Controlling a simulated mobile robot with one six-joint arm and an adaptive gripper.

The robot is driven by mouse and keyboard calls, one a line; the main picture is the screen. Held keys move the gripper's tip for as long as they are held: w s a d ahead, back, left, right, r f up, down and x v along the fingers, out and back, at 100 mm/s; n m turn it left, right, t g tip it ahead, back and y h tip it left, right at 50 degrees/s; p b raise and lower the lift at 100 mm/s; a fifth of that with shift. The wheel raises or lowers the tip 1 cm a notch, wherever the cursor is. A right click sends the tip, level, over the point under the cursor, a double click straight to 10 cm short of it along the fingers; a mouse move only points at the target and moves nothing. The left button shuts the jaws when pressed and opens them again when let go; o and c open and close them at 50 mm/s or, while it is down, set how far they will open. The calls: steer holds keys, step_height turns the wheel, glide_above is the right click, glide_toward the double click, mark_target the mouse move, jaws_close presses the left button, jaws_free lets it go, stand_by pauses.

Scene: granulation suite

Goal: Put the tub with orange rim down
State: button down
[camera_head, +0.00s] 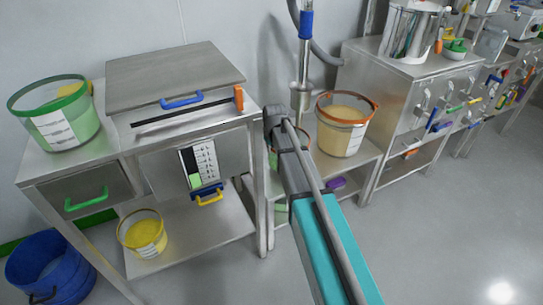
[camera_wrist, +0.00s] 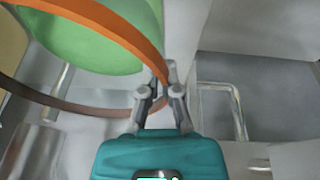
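In the wrist view, a tub with an orange rim (camera_wrist: 118,22) and green contents fills the upper left. My gripper (camera_wrist: 160,88) has its fingers closed on either side of this rim. In the head view my arm hides my gripper and most of this tub; a small greenish part (camera_head: 273,158) shows beside the arm. Another orange-rimmed tub (camera_head: 346,125), with beige contents and a white label, stands upright on the steel bench to the right of my arm. Whether the held tub touches a surface is hidden.
A steel bench (camera_head: 330,170) lies beneath the beige tub. A vertical pipe (camera_head: 304,70) stands behind my arm. To the left, a cabinet bench carries a green-rimmed tub (camera_head: 60,118); a yellow tub (camera_head: 143,232) sits on its lower shelf. Metal handles (camera_wrist: 225,95) show in the wrist view.

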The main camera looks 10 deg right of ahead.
mark_target(271, 159)
steer(key=shift+f+b, duration=1.4)
steer(key=shift+f, duration=0.4)
steer(key=c, duration=0.8)
jaws_free()
steer(key=shift+r, duration=0.25)
steer(key=p+v, duration=1.1)
steer(key=v, duration=0.1)
steer(key=shift+p, duration=0.35)
steer(key=shift+s, duration=0.1)
steer(key=s+d+m+g, duration=0.1)
steer(key=s+d+m, duration=0.1)
steer(key=s, duration=0.9)
steer(key=s+d+m+g, duration=0.2)
steer(key=s, duration=0.9)
steer(key=shift+s+f+m, duration=0.3)
steer(key=shift+s+f, duration=0.05)
steer(key=shift+s, duration=0.05)
